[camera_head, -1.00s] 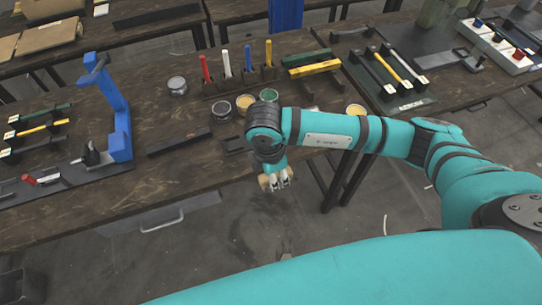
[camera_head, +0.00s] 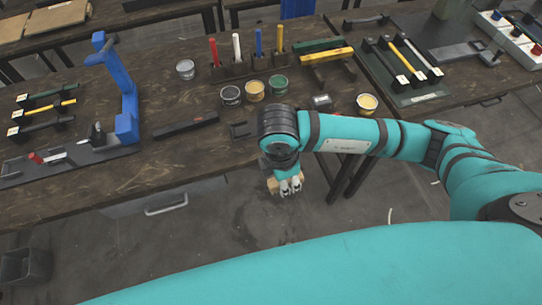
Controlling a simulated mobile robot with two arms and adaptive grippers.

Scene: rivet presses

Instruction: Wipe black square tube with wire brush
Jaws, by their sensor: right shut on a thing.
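A black square tube (camera_head: 186,124) lies on the wooden table, right of the blue press. My right gripper (camera_head: 289,190) hangs in front of the table's front edge, above the floor. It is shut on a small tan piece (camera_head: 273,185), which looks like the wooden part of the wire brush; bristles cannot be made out. The gripper is to the right of the tube and nearer to me, apart from it. My left gripper is not in view.
A blue press (camera_head: 127,95) stands left of the tube. Open paint cans (camera_head: 255,91) and upright coloured tools (camera_head: 237,48) stand behind it. A small black block (camera_head: 240,129) lies right of the tube. Coloured bars (camera_head: 46,109) rest on racks at left. The table front near the tube is clear.

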